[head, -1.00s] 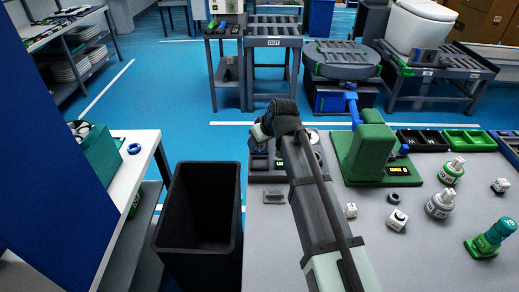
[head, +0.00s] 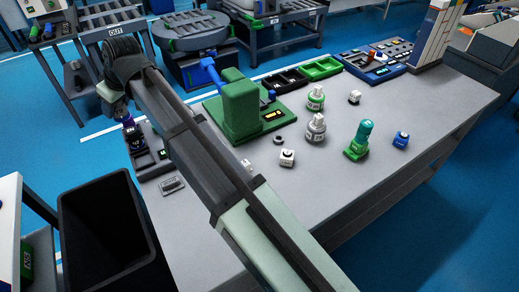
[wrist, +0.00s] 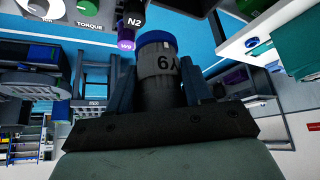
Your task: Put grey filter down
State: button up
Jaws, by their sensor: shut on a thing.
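In the wrist view my gripper (wrist: 158,88) is shut on a grey cylinder, the grey filter (wrist: 160,68), with a blue cap or ring at its far end and dark characters on its side. The fingers press it from both sides. In the head view my arm reaches to the upper left, and its dark wrist hides the fingers and the filter. The wrist is over the far left corner of the grey bench (head: 330,200), near a dark holder (head: 150,162) with a purple-topped item. I cannot tell the height of the filter.
A black bin (head: 100,225) stands left of the bench. The front right of the bench is clear.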

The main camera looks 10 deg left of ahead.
jog(key=shift+r, duration=0.95)
jog(key=w+d+m+t, duration=0.15)
jog(key=w+d, duration=0.45)
jog(key=d, duration=0.6)
jog(key=w+d+m+h, duration=0.15)
jog(key=w+d, duration=0.35)
jog(key=d, duration=0.7)
jog(key=w+d+m+t+y, duration=0.15)
jog(key=w+d, duration=0.45)
jog(key=d, duration=0.6)
jog(key=shift+g+h, duration=0.3)
jog(key=shift+h, duration=0.2)
jog(key=shift+w+d+f, duration=0.1)
jog(key=shift+f, duration=5.95)
jog(key=shift+w+d+f, duration=0.1)
jog(key=shift+f, duration=5.95)
jog(key=shift+f, duration=0.15)
jog(key=o, duration=1.1)
jog(key=shift+c, duration=0.2)
